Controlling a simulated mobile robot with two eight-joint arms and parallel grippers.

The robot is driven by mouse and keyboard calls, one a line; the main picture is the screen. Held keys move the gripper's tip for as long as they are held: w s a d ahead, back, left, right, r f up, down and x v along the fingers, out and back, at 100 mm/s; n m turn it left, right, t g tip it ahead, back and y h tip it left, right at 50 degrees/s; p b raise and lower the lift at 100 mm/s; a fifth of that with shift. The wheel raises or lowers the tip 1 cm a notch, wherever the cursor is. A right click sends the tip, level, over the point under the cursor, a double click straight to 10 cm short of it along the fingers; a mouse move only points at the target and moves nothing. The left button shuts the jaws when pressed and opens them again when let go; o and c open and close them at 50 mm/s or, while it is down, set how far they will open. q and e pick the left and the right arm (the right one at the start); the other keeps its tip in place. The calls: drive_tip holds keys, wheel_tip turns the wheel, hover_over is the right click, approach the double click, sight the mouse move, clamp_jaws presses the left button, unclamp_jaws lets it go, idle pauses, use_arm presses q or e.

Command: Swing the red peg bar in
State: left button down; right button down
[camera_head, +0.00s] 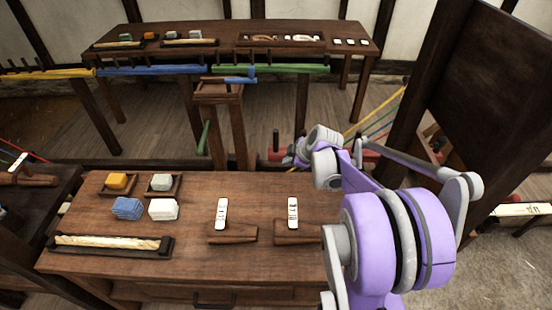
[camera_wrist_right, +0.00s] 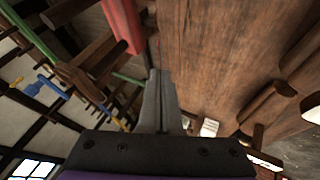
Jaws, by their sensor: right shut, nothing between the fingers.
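The red peg bar (camera_head: 276,155) shows in the head view just beyond the far edge of the near workbench, mostly hidden by my right gripper and the bench. In the right wrist view the red bar (camera_wrist_right: 123,24) is at the top, left of the fingertips, with a visible gap in the picture. My right gripper (camera_head: 291,155) is shut and empty, close to the red bar's right end in the head view. Its fingers (camera_wrist_right: 159,76) lie together in the wrist view. I cannot tell whether they touch the bar. My left gripper is not in view.
The near workbench (camera_head: 190,257) holds small yellow, grey, blue and white blocks, a rope tray (camera_head: 110,246) and two white-tagged wooden pieces. Yellow (camera_head: 45,75), blue (camera_head: 150,70) and green (camera_head: 285,68) peg bars stand beyond, before a back table (camera_head: 230,33). A dark panel (camera_head: 490,90) rises at right.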

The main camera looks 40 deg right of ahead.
approach(271, 161)
drive_tip(key=a+f, duration=0.1)
drive_tip(key=f, duration=0.1)
drive_tip(key=a+f, duration=0.1)
drive_tip(key=f, duration=0.1)
drive_tip(key=shift+a, duration=0.35)
drive_tip(key=shift+w+d+r, duration=0.2)
drive_tip(key=shift+w+d, duration=0.7)
drive_tip(key=shift+w+d+f+p, duration=0.1)
drive_tip(key=shift+w+d+p, duration=0.25)
drive_tip(key=shift+w+d, duration=0.15)
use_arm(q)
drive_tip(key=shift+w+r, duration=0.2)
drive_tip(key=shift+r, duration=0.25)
